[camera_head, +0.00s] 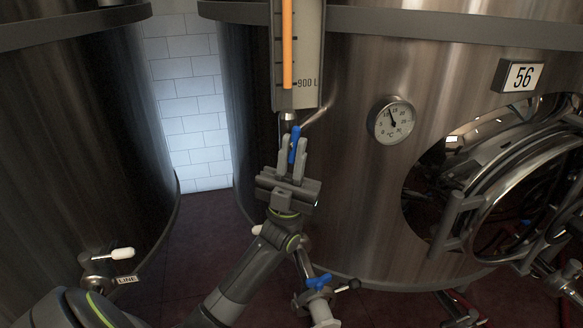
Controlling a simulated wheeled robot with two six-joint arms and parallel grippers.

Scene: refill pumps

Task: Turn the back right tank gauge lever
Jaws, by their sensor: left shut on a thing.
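The tank gauge (299,60) is a vertical scale with an orange column and a "900 L" mark, on the front of the steel tank numbered 56 (360,200). Its small blue lever (294,144) stands about upright just below the scale, by a metal fitting. My left gripper (291,155) points up from below and is shut on the blue lever, one finger on each side. The fingers hide part of the lever. My right gripper is not in view.
A round thermometer (392,121) and an open round hatch (500,190) are on the tank to the right. A lower blue valve handle (318,282) is near my arm. Another steel tank (75,150) with a white-handled valve (121,254) stands left, with a gap between.

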